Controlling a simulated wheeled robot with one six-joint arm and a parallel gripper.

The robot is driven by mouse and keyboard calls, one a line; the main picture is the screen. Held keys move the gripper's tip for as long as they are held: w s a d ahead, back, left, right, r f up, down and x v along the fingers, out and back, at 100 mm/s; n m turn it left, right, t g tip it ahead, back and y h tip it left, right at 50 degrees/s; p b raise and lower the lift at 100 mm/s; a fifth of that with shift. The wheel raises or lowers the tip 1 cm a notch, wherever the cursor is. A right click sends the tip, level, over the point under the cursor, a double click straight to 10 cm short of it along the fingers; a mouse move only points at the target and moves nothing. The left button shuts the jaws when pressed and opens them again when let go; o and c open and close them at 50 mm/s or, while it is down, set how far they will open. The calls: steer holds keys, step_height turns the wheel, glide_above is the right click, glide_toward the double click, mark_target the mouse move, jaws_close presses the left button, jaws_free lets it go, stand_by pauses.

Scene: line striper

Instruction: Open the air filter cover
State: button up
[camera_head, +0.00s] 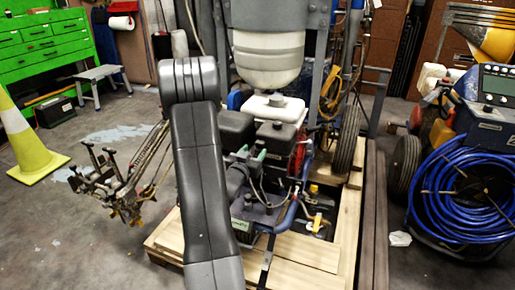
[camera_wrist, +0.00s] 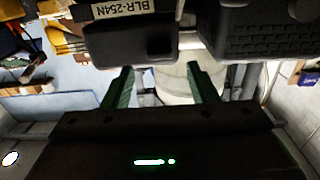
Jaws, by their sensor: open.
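Black box-shaped housings sit on the engine of the line striper, below its white tank (camera_head: 268,60). One black housing (camera_head: 235,127) is at the left and another (camera_head: 277,136) at the right; I cannot tell for sure which is the air filter cover. The wrist view shows a black housing (camera_wrist: 130,38) labelled BLR-254N and a vented black housing (camera_wrist: 262,32) at its right. My gripper (camera_wrist: 162,85) is open, its green fingers apart, with nothing held between them and the housings beyond the tips. In the head view my gripper (camera_head: 252,154) is close in front of the housings.
The striper stands on a wooden pallet (camera_head: 300,252). Its metal spray arm (camera_head: 115,185) reaches out at the left. A blue hose coil (camera_head: 465,190) on a machine stands at the right, and a traffic cone (camera_head: 25,150) at the far left. Floor is clear at the front left.

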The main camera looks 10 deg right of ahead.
mark_target(259, 144)
steer(key=shift+x, duration=2.25)
steer(key=shift+c, duration=0.2)
jaws_close()
